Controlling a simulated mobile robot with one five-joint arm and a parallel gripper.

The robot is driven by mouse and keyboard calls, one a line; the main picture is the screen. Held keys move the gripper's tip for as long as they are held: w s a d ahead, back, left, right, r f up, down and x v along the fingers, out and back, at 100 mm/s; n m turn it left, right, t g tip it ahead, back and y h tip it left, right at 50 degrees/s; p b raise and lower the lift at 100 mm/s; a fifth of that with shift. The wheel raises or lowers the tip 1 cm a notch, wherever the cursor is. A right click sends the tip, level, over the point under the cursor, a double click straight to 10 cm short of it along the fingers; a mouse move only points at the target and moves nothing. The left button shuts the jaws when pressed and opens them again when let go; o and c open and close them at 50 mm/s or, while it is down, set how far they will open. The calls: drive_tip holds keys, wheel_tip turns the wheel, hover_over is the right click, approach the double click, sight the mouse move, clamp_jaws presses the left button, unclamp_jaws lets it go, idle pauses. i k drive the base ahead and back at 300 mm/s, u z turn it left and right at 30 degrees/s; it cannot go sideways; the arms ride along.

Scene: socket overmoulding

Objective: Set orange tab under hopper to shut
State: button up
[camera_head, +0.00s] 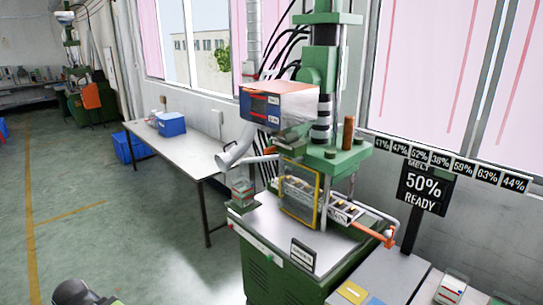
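The green moulding machine (318,160) stands at the centre right. A box with an orange-brown top (292,87) and a dark blue front (258,105) sits high on it. Small orange strips and white labels show on that front, but I cannot tell whether one is the tab or how it is set. No part is clearly readable as the hopper. An orange piece (389,238) sits at the end of a pale pipe on the machine's right. My gripper's fingers are not seen; a dark rounded part, probably mine, shows at the lower left edge.
A long table (185,152) with a blue bin (171,124) stands left of the machine. Grey benches (385,275) are at the lower right. The floor at left is clear.

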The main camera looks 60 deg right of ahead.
sight(272, 149)
drive_tip(key=z, duration=0.2)
drive_tip(key=i, duration=0.9)
drive_tip(key=u, duration=0.1)
